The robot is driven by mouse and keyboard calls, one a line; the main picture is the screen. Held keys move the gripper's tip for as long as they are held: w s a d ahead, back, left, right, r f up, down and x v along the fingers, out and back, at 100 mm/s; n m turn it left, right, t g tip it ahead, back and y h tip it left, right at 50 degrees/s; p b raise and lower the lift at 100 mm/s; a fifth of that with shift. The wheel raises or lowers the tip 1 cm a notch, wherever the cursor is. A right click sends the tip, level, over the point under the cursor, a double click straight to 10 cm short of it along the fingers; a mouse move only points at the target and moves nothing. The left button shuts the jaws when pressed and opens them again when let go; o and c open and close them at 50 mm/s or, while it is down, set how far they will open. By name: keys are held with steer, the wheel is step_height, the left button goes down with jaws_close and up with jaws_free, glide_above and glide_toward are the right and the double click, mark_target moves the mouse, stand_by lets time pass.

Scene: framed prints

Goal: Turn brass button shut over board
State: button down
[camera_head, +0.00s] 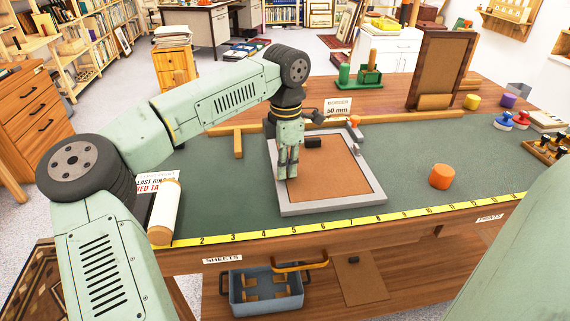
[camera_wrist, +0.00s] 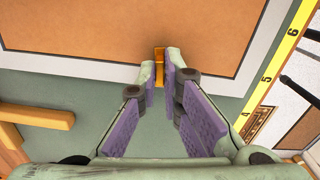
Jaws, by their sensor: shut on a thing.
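The frame (camera_head: 330,207) lies flat on the green mat, with a pale rim around a brown board (camera_head: 335,180). In the wrist view, the board (camera_wrist: 90,25) fills the top and the rim (camera_wrist: 60,62) crosses below it. The small brass button (camera_wrist: 160,53) stands at the rim's inner edge. Its far end shows against the board; the fingers hide part of it. My gripper (camera_head: 287,176) points down over the frame's left side. In the wrist view its purple-padded fingers (camera_wrist: 161,72) are shut on the button. The button is hidden in the head view.
A dark block (camera_head: 313,142) lies on the board near its far side. An orange cylinder (camera_head: 442,176) stands on the mat at right. A yellow ruler strip (camera_head: 330,222) runs along the front edge. A paper roll (camera_head: 165,212) lies at left. The mat right of the frame is mostly clear.

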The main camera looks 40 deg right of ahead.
steer(key=shift+s+m, duration=0.15)
steer(key=shift+m, duration=0.65)
steer(key=c, duration=1.7)
jaws_free()
steer(key=shift+r, duration=0.1)
step_height(320, 180, up, 12)
steer(key=shift+f, duration=0.1)
